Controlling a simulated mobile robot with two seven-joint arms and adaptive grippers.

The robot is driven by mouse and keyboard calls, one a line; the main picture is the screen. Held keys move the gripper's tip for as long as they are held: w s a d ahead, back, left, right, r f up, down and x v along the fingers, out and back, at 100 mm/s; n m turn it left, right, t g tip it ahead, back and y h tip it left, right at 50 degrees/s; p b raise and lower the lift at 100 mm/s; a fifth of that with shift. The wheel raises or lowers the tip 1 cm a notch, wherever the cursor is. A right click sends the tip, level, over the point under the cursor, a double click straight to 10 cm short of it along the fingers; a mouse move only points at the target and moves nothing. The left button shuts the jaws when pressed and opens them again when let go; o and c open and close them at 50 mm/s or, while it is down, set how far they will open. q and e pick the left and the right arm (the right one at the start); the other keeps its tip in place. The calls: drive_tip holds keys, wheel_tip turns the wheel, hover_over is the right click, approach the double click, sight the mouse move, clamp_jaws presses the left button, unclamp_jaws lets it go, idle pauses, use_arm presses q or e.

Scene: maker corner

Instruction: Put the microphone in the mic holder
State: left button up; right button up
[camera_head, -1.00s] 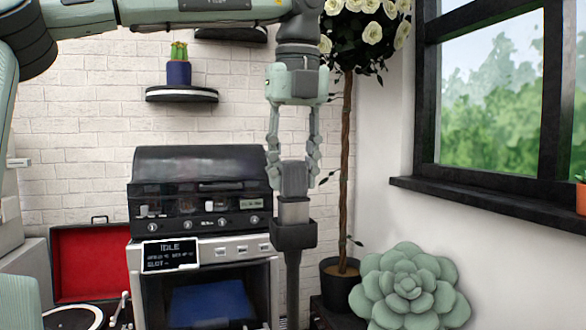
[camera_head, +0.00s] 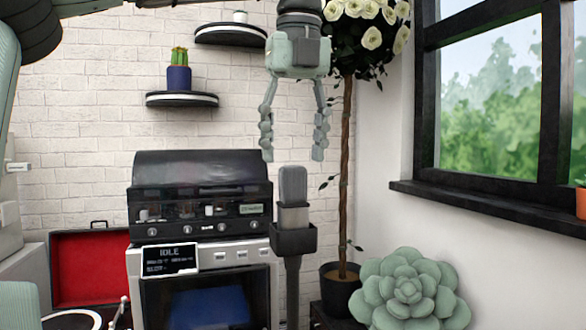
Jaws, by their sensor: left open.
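The microphone (camera_head: 293,186) is grey with a lighter silver lower part. It stands upright in the black mic holder (camera_head: 293,240), a box-like cup on top of a dark pole. Its lower end is hidden inside the holder. My left gripper (camera_head: 292,158) hangs above the microphone, pointing down, with its fingers spread wide apart and nothing between them. The fingertips are just above the microphone's top and apart from it. My right gripper does not show.
A black and silver machine (camera_head: 200,205) with an IDLE screen stands left of the holder. A potted rose tree (camera_head: 346,180) stands close on the right, with a green succulent-shaped cushion (camera_head: 408,292) in front. Wall shelves (camera_head: 182,99) are behind. A red-lined case (camera_head: 88,266) is at left.

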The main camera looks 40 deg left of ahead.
use_arm(q)
wheel_tip(320, 180, up, 2)
drive_tip(key=shift+d+r, duration=0.1)
drive_tip(key=shift+r, duration=0.3)
drive_tip(key=shift+s, duration=0.1)
